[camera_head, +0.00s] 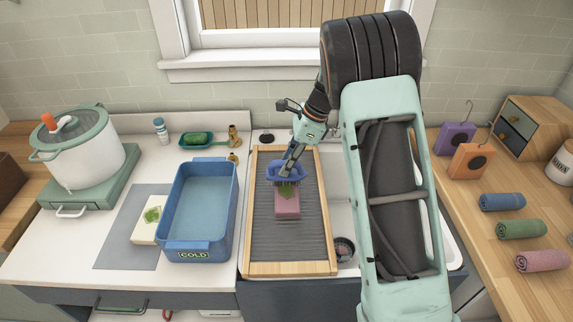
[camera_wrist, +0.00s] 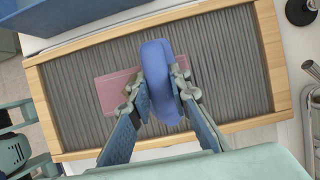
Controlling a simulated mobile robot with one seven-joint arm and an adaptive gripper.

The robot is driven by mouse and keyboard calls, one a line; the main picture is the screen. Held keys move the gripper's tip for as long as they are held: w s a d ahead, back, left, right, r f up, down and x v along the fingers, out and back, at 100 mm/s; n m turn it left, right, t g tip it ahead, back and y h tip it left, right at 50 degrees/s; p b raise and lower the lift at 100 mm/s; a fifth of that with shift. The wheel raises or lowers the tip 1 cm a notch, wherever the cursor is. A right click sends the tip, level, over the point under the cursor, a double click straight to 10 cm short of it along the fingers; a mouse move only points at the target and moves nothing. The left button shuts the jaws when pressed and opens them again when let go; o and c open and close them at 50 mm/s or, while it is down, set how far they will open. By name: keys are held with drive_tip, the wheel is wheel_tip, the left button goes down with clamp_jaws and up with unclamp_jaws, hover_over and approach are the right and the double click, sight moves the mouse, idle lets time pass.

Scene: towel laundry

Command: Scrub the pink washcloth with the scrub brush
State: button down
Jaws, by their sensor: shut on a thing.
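The pink washcloth (camera_head: 287,207) lies folded flat on the ribbed grey washboard with a wooden frame (camera_head: 289,268). It also shows in the wrist view (camera_wrist: 112,94), partly behind a finger. My gripper (camera_head: 289,174) is shut on the blue scrub brush (camera_head: 275,171), seen from above in the wrist view (camera_wrist: 157,62). The brush is over the far end of the cloth. Something green (camera_head: 287,189) shows between brush and cloth; I cannot tell whether it is bristles or a mark on the cloth. Whether the brush touches the cloth is unclear.
A blue tub labelled COLD (camera_head: 168,245) stands left of the washboard. A pale block with green on it (camera_head: 146,230) lies beside the tub on a grey mat. A lidded pot (camera_head: 78,156) stands far left. Rolled blue, green and pink towels (camera_head: 502,202) lie on the right counter.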

wheel_tip(320, 180, up, 6)
drive_tip(key=p, duration=0.4)
idle(0.3)
drive_tip(key=shift+r, duration=1.5)
drive_tip(key=shift+f, duration=0.1)
